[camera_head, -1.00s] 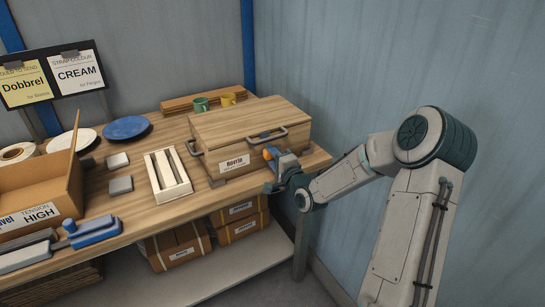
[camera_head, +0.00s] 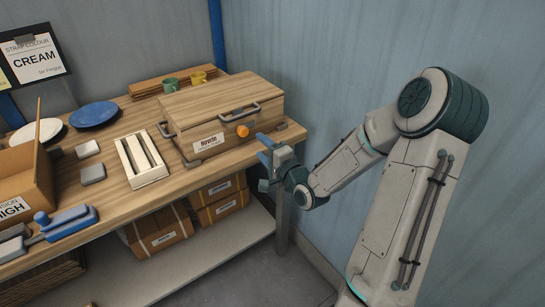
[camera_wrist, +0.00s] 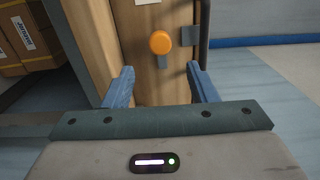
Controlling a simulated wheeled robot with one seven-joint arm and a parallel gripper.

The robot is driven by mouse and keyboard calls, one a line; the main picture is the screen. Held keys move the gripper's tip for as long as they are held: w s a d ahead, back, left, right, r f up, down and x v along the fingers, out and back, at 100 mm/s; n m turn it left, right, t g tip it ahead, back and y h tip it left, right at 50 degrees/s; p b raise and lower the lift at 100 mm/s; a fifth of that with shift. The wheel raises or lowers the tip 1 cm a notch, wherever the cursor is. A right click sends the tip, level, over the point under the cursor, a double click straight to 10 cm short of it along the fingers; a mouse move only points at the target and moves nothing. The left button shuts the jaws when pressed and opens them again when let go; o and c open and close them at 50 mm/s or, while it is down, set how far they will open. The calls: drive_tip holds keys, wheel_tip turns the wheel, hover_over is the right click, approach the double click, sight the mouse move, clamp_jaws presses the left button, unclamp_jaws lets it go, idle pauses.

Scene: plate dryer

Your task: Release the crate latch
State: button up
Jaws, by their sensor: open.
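The wooden crate (camera_head: 225,117) stands shut on the right end of the bench, with a white name label and grey handles on its lid edge. The latch, an orange round knob (camera_head: 242,131), is on the crate's front face; in the wrist view the knob (camera_wrist: 160,43) sits above a short grey-blue tab. My gripper (camera_head: 264,149) is open and empty in front of the crate, a little right of the knob. In the wrist view its blue fingers (camera_wrist: 160,88) stand apart, with the knob beyond them and between their lines, not touched.
A white slotted rack (camera_head: 141,159) lies left of the crate. Cardboard boxes (camera_head: 157,230) sit on the shelf below. The blue wall is close on the right.

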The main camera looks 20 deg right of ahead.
drive_tip(key=shift+v, duration=2.3)
drive_tip(key=s+a+r+n+g+h+p, duration=0.1)
drive_tip(key=s+r+n+g+h, duration=0.1)
drive_tip(key=s, duration=0.6)
drive_tip(key=s+a+r+n+g+h+p, duration=0.1)
drive_tip(key=s+a+r+n+g, duration=0.1)
drive_tip(key=s+r+n+g, duration=0.2)
drive_tip(key=s+a+r+n+g+h+p, duration=0.1)
drive_tip(key=s+r+n+g+h, duration=0.1)
drive_tip(key=s+n+g, duration=0.6)
drive_tip(key=s, duration=0.3)
drive_tip(key=shift+s+a+r+h, duration=0.25)
drive_tip(key=shift+s+r+h, duration=0.05)
drive_tip(key=shift+s+r, duration=0.1)
